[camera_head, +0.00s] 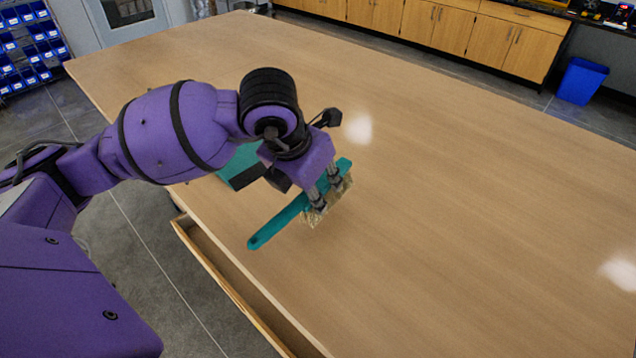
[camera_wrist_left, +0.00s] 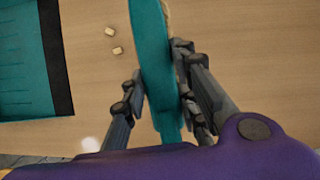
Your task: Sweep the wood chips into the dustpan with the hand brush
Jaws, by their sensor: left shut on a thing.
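My left gripper (camera_head: 322,190) is shut on the teal hand brush (camera_head: 275,226), whose pale bristles (camera_head: 330,205) hang below the fingers near the tabletop. The brush also shows between the fingers in the left wrist view (camera_wrist_left: 152,60). The teal dustpan (camera_head: 238,160) lies on the table behind my left wrist, partly hidden by the arm. In the left wrist view its ribbed pan and black lip (camera_wrist_left: 57,60) show at the left. Two small wood chips (camera_wrist_left: 113,42) lie on the table between the dustpan lip and the brush. My right gripper is in neither view.
The wooden table (camera_head: 470,190) is wide and bare to the right and at the back. An open drawer (camera_head: 225,280) juts out below its near edge. A blue bin (camera_head: 582,81) stands on the floor by the far cabinets.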

